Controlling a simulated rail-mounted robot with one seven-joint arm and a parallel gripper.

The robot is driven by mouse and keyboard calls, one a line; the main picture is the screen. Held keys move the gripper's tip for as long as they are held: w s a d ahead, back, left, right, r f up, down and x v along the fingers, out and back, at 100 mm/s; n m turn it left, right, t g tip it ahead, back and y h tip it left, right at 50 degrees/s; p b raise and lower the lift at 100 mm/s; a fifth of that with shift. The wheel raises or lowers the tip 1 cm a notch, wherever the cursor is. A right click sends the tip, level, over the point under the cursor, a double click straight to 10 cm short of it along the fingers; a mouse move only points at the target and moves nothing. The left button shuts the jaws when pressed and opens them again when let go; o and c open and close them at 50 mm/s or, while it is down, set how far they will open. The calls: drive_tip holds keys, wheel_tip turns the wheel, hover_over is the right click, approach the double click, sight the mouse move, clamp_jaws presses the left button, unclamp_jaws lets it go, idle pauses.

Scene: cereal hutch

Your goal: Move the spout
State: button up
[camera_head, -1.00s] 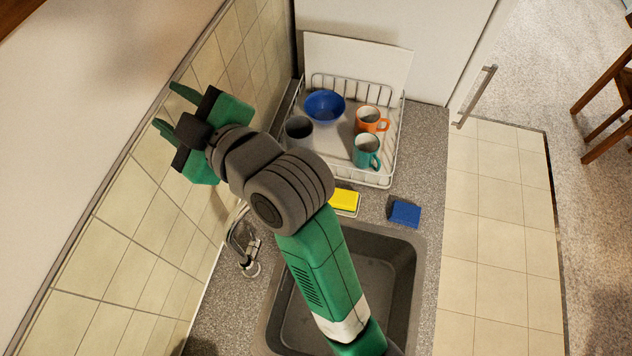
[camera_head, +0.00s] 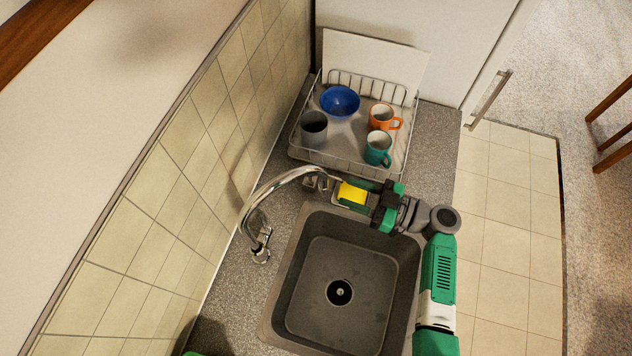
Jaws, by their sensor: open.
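The chrome spout (camera_head: 273,184) curves up from the faucet base left of the sink and arcs right, its tip near the sink's back edge. My gripper (camera_head: 350,193) is open at the back of the sink, fingers pointing left toward the spout's tip. The yellow sponge (camera_head: 352,193) shows between and below the fingers. I cannot tell whether the fingers touch the spout or the sponge.
The grey sink (camera_head: 335,265) is empty. A dish rack (camera_head: 330,160) behind it holds a blue bowl (camera_head: 340,101), a grey cup (camera_head: 314,128), an orange mug (camera_head: 382,117) and a teal mug (camera_head: 378,149). A tiled wall (camera_head: 170,200) stands at left.

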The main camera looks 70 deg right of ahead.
sight(324, 183)
drive_tip(key=w+p, duration=0.2)
drive_tip(key=w, duration=0.6)
drive_tip(key=shift+d, duration=0.1)
drive_tip(key=shift+s, duration=0.1)
clamp_jaws()
